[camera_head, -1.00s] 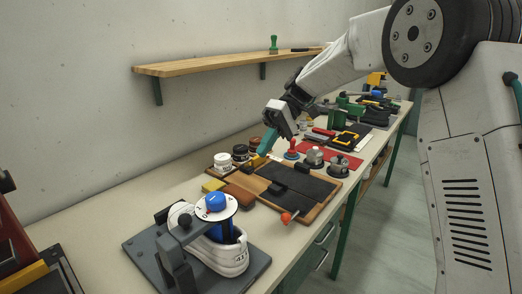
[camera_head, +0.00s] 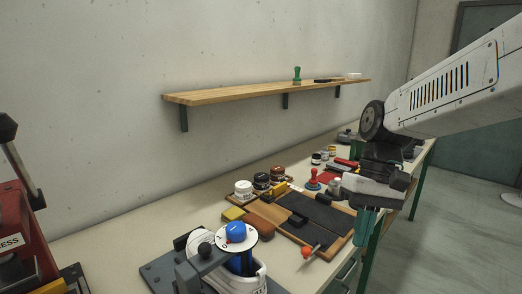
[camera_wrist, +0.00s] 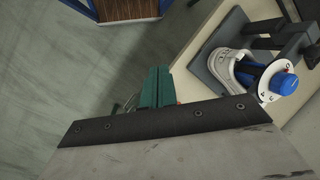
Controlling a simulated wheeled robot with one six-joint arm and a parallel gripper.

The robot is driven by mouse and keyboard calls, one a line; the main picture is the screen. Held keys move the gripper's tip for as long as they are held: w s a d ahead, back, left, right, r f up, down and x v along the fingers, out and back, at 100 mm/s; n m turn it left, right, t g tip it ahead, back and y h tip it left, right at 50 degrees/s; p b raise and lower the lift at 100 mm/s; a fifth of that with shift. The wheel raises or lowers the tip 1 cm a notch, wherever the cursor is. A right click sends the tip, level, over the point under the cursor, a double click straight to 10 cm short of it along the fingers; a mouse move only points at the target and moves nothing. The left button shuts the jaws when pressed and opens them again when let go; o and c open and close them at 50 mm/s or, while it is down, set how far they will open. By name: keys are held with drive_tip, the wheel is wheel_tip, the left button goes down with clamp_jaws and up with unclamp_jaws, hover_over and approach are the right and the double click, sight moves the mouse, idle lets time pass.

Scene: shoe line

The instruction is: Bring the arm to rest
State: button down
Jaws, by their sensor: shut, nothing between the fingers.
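My gripper (camera_head: 367,222) hangs at the right of the head view, with its teal fingers pointing down. It is shut and empty, in front of the right edge of the tool board on the bench. In the wrist view the teal fingers (camera_wrist: 152,88) lie together beyond a dark bar, with grey floor to their left. My arm comes in from the right of the head view, and its link slopes down to the wrist.
A white shoe (camera_wrist: 236,68) sits in a grey fixture with a blue-knobbed dial (camera_head: 237,236) at the front of the bench (camera_head: 110,233). Jars (camera_head: 262,182) and a dark tool board (camera_head: 322,216) lie behind. A wooden shelf (camera_head: 240,92) is on the wall. Open floor (camera_head: 455,235) lies at right.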

drive_tip(key=s+d+t+h, duration=0.1)
drive_tip(key=s+d+t, duration=0.1)
drive_tip(key=s, duration=0.6)
drive_tip(key=s+d+m+t+h, duration=0.1)
drive_tip(key=s+d+t, duration=0.1)
drive_tip(key=s+d, duration=0.3)
drive_tip(key=shift+s+d+r+m+t, duration=0.2)
drive_tip(key=shift+s+r+m+t, duration=0.15)
drive_tip(key=shift+s, duration=1.05)
